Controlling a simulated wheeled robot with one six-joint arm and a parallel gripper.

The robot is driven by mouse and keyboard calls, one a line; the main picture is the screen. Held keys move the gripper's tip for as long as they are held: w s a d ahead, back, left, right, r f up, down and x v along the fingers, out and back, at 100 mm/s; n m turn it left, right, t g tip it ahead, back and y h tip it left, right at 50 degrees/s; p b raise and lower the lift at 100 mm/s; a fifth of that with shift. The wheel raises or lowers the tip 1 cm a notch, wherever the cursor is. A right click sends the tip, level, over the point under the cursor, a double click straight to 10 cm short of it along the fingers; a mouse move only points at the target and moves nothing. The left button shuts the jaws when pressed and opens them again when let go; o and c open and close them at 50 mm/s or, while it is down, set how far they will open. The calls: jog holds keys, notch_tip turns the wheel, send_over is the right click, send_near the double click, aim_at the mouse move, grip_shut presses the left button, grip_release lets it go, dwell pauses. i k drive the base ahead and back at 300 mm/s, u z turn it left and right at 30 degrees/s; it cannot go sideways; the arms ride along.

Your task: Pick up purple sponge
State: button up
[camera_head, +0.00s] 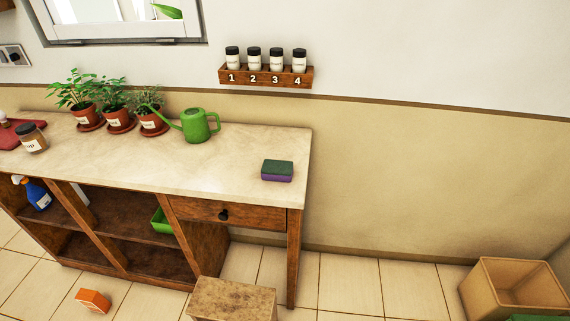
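The purple sponge (277,176) lies flat on the right part of the worktop (235,165), near its front right corner. Its lower layer is purple and its upper scouring layer is dark green. Nothing touches it or covers it. My gripper is not in view.
A green watering can (200,126) and several potted plants stand at the back of the worktop. A jar (32,138) stands at the left. A wooden stool (232,299) is in front of the drawer. A cardboard box (513,287) stands at the right. Worktop around the sponge is clear.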

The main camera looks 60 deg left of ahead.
aim_at(277, 170)
jog(key=u, duration=0.45)
jog(key=i, duration=0.7)
jog(key=u, duration=1.3)
jog(key=i, duration=0.55)
jog(key=u, duration=0.55)
